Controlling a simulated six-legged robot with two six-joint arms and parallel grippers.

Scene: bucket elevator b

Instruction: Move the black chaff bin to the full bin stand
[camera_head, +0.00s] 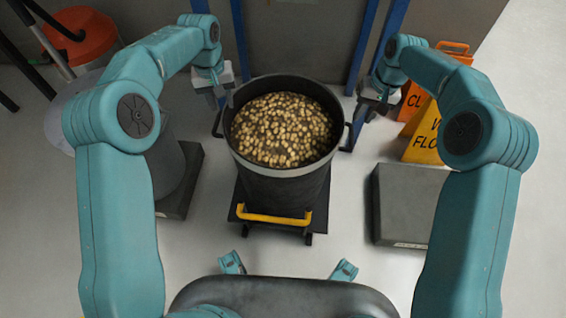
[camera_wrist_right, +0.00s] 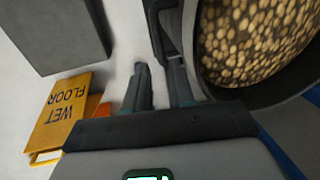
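A black bin (camera_head: 252,165), filled with tan, grain-like pieces, stands upright in the middle of the head view on a dark base with a yellow bar (camera_head: 272,218). It has a handle on each side. My left gripper (camera_head: 221,98) is beside its left handle; its fingers are too small to read. My right gripper (camera_head: 364,110) is beside the right handle. In the right wrist view its fingers (camera_wrist_right: 158,78) are apart, with the black handle (camera_wrist_right: 155,28) at their tips; I cannot tell if they touch. Which platform is the full bin stand is not labelled legibly.
A low grey platform (camera_head: 408,205) is bare at the right. A grey bin (camera_head: 165,165) stands on a dark platform at the left, partly behind my arm. Yellow wet-floor signs (camera_head: 424,138) stand at the right. Blue posts (camera_head: 362,45) rise behind the black bin.

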